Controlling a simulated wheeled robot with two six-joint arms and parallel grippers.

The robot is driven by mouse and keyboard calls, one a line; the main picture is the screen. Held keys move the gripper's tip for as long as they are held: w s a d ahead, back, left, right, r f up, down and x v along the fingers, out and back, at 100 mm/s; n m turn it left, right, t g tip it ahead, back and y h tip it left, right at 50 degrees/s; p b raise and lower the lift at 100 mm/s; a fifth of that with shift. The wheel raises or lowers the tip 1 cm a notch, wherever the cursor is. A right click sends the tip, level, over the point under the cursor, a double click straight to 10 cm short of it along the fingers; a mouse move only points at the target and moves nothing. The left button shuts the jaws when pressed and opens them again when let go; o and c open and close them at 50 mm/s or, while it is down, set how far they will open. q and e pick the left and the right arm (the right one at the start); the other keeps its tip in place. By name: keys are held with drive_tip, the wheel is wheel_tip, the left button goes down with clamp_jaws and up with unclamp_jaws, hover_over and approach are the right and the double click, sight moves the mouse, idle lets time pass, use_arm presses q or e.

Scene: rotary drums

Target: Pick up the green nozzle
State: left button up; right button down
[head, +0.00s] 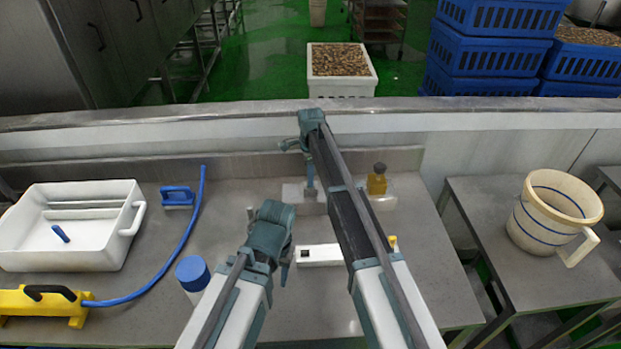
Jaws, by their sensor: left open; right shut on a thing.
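My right gripper (308,188) points down at the back of the counter, over a low pale block (292,193). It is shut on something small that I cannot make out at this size. I cannot pick out a clearly green nozzle; my gripper and forearm hide part of this area. An olive-yellow bottle-like item (377,180) stands to the right of my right forearm, on a pale base (383,202). My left gripper (284,272) is open and low over the middle of the counter, beside a white box (320,255) with a dark patch.
A white tub (128,255) and a blue brush (177,196) are at left. A blue hose (185,235) runs to a yellow device (40,303). A blue-capped bottle (193,275) stands left of my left arm. A cream bucket (553,212) is on the right table.

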drive_tip(key=shift+r+p, duration=1.35)
drive_tip(key=shift+r, duration=0.05)
drive_tip(key=shift+r+p, duration=0.5)
drive_tip(key=s+a+r+p, duration=0.1)
drive_tip(key=s, duration=1.5)
wheel_tip(320, 180, up, 6)
drive_tip(key=p, duration=0.6)
